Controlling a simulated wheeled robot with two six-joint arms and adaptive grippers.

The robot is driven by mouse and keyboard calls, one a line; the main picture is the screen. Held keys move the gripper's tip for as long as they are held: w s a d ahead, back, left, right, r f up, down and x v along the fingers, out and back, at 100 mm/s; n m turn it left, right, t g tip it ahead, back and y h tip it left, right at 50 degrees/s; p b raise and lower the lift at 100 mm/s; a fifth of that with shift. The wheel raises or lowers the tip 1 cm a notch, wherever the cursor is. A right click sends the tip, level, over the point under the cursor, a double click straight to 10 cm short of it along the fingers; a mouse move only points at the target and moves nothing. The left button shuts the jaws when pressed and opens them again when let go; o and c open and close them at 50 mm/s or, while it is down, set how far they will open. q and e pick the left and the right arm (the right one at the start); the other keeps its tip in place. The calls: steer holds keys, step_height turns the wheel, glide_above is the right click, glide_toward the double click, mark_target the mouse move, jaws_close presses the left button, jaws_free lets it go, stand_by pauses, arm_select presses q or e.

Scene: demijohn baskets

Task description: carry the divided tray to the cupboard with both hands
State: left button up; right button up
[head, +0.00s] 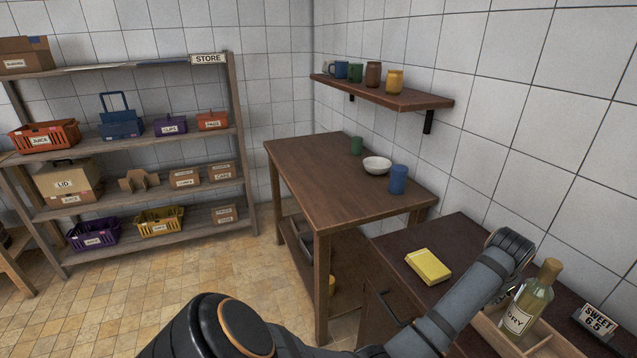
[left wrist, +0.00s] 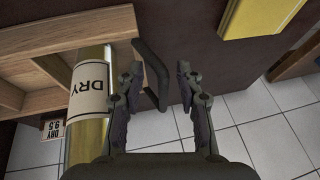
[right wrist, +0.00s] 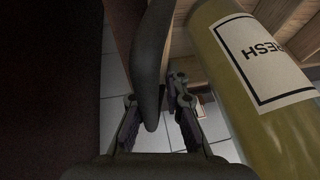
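The pale wooden divided tray (head: 541,345) is at the lower right in the head view, partly cut off. A bottle labelled DRY (head: 524,303) stands in it. In the left wrist view, my left gripper (left wrist: 158,75) is open, with a dark curved handle (left wrist: 150,70) between its fingers beside the tray (left wrist: 104,22). In the right wrist view, my right gripper (right wrist: 153,92) is open around another dark handle (right wrist: 153,60), with the tray (right wrist: 187,52) behind it and a bottle labelled FRESH (right wrist: 262,95) at right. Neither gripper's fingers show in the head view.
The tray is at a dark-topped cabinet (head: 440,238) with a yellow block (head: 428,266) and SWEET card (head: 597,322). A brown table (head: 325,180) holds cups and a bowl (head: 377,165). A STORE rack (head: 243,150) stands left. Tiled floor (head: 190,270) between is clear.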

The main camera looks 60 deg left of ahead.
arm_select(q)
steer(key=shift+f, duration=0.1)
arm_select(e)
steer(key=o, duration=0.5)
steer(key=shift+d+r, duration=0.1)
steer(key=shift+c, duration=0.2)
arm_select(q)
steer(key=shift+s, duration=0.1)
arm_select(e)
steer(key=shift+o, duration=0.4)
